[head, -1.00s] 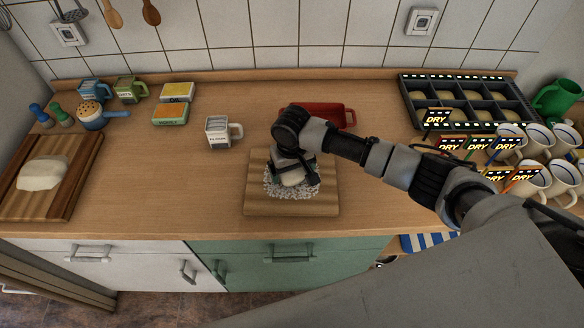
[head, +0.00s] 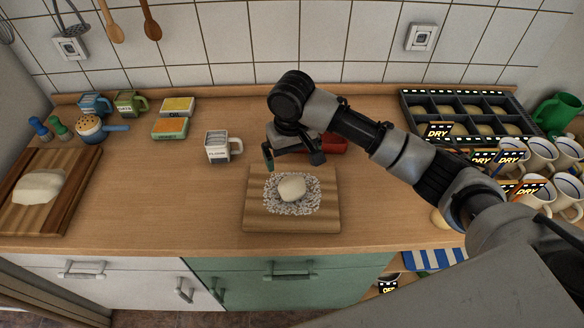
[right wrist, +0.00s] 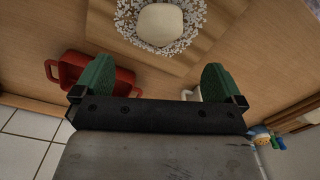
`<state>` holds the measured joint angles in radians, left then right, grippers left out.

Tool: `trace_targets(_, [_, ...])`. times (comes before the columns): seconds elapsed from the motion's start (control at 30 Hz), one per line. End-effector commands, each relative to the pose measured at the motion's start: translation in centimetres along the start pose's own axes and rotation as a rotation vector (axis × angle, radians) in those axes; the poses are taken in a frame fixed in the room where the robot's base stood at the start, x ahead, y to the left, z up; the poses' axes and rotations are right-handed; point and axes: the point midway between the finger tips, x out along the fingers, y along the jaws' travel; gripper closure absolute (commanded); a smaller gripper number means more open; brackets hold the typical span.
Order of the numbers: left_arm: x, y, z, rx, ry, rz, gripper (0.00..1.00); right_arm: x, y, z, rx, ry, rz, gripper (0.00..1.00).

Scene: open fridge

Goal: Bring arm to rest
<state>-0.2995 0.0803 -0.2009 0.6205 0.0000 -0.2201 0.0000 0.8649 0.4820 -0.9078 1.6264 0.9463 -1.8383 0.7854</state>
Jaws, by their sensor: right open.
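My right gripper (head: 292,160) hangs above the counter, just behind the small cutting board (head: 262,222). It is open and empty, and its two green fingertips stand wide apart in the right wrist view (right wrist: 152,82). A pale dough ball (head: 291,188) lies on a patch of white flour (head: 310,203) on that board. The dough ball also shows at the top of the right wrist view (right wrist: 160,24), apart from the fingers. My left gripper is not in view.
A red dish (head: 333,144) sits behind the gripper. A flour mug (head: 217,147) stands to its left. A dark divided tray (head: 410,101) and several mugs (head: 540,152) with DRY labels crowd the right. A larger board (head: 75,185) with dough is at far left. The counter's left middle is clear.

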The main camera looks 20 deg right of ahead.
Motion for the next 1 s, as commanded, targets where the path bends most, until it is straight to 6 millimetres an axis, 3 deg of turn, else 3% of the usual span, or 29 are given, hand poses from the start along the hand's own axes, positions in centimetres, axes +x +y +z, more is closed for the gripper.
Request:
trace_targets(0.2, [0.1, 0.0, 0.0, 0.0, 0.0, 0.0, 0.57, -0.8, 0.0, 0.0, 0.0, -0.002, 0.0, 0.0])
trace_targets(0.67, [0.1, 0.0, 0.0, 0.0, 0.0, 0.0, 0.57, -0.4, -0.2, 0.2, -0.008, -0.001, -0.005, 0.0])
trace_targets(0.83, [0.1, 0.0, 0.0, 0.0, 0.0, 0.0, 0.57, 2.3, -2.5, 2.9, -0.096, 0.023, -0.069, 0.0])
trace_targets(1.0, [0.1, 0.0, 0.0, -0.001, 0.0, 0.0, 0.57, 5.7, -5.4, 7.8, -0.201, 0.106, -0.184, 0.0])
